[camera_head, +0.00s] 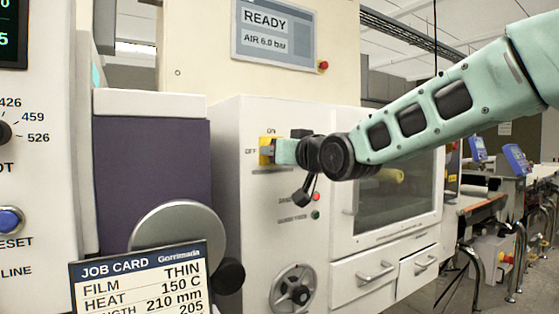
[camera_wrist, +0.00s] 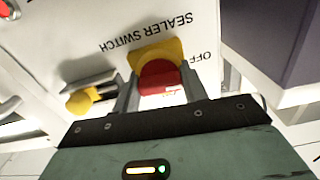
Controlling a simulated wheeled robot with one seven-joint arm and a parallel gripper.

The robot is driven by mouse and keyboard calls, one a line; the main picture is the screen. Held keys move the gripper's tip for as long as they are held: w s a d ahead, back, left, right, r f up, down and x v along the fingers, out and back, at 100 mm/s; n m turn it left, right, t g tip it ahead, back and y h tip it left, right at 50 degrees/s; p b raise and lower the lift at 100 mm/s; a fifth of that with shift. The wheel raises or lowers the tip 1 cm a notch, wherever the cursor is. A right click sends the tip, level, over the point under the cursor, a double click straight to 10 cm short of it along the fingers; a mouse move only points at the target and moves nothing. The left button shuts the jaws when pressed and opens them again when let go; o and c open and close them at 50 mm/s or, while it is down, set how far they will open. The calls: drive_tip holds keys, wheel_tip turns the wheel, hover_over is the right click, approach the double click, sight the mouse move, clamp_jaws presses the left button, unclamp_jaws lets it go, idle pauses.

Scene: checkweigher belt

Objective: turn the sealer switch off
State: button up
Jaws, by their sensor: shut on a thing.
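The sealer switch is a red knob (camera_wrist: 158,76) on a yellow plate (camera_wrist: 163,52). In the wrist view the label SEALER SWITCH reads upside down above it, with OFF to the right. My gripper (camera_wrist: 161,90) is shut on the red knob, one finger on each side. In the head view the yellow plate (camera_head: 264,143) shows on the white cabinet's front, with ON above and OFF to its left. My gripper (camera_head: 274,152) reaches it from the right and hides the knob. I cannot tell the knob's exact angle.
A windowed door (camera_head: 397,192) is to the right. A READY display (camera_head: 273,33) hangs above. A job card (camera_head: 140,280) stands at the front left.

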drive_tip(key=shift+f+n, duration=0.1)
drive_tip(key=shift+n, duration=0.4)
drive_tip(key=o, duration=1)
drive_tip(key=b+v, duration=0.1)
drive_tip(key=v, duration=1.6)
drive_tip(key=shift+s+d, duration=0.15)
